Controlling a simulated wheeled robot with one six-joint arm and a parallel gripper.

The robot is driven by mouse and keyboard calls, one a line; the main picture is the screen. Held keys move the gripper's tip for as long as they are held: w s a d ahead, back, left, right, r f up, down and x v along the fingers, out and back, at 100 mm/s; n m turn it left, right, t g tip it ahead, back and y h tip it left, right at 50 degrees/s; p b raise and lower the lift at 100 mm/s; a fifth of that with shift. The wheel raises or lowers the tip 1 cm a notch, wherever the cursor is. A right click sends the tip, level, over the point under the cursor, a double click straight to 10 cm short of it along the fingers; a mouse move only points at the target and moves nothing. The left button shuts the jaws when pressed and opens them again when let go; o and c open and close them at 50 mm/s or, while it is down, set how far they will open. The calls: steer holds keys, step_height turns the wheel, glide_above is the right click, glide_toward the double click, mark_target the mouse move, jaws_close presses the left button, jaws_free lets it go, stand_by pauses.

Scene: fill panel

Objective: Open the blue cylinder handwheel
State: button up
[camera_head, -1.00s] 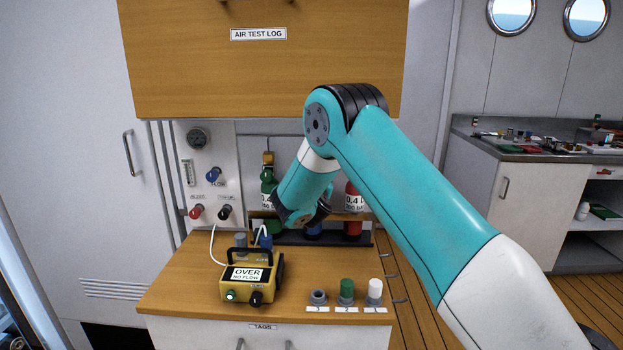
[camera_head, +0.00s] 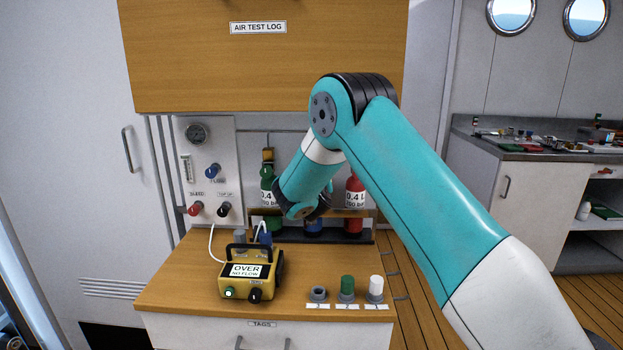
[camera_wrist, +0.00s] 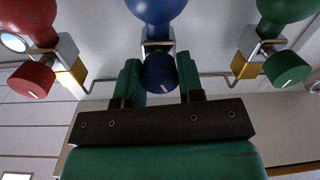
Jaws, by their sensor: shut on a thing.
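The blue cylinder's handwheel (camera_wrist: 160,73) is a dark blue knob with a white mark, below the round blue cylinder (camera_wrist: 157,8) in the wrist view. My gripper (camera_wrist: 160,80) has one green-padded finger on each side of this handwheel and is shut on it. In the head view my arm hides the gripper, the handwheel and most of the blue cylinder; only its lower part (camera_head: 313,226) shows in the rack. The green cylinder (camera_head: 267,186) stands to the left and the red cylinder (camera_head: 354,191) to the right.
The red handwheel (camera_wrist: 32,79) and green handwheel (camera_wrist: 286,69) flank my gripper closely. A gauge panel (camera_head: 211,150) with knobs stands left of the rack. A yellow meter (camera_head: 247,277) reading "OVER NO FLOW" and several caps stand on the wooden counter (camera_head: 190,268). A wooden cabinet hangs above.

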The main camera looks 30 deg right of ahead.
steer(key=n, duration=0.3)
steer(key=shift+n, duration=0.4)
steer(key=n, duration=0.3)
steer(key=shift+r, duration=0.1)
steer(key=n, duration=0.4)
steer(key=shift+p, duration=0.3)
steer(key=n+p, duration=0.1)
steer(key=n, duration=0.3)
steer(key=shift+a+r+p, duration=0.1)
steer(key=shift+p, duration=0.2)
steer(key=n+p, duration=0.1)
steer(key=n, duration=0.2)
steer(key=n+p, duration=0.2)
steer(key=n, duration=0.1)
steer(key=shift+n+g+h, duration=0.3)
steer(key=n+p, duration=0.2)
steer(key=n, duration=0.3)
steer(key=shift+p, duration=0.35)
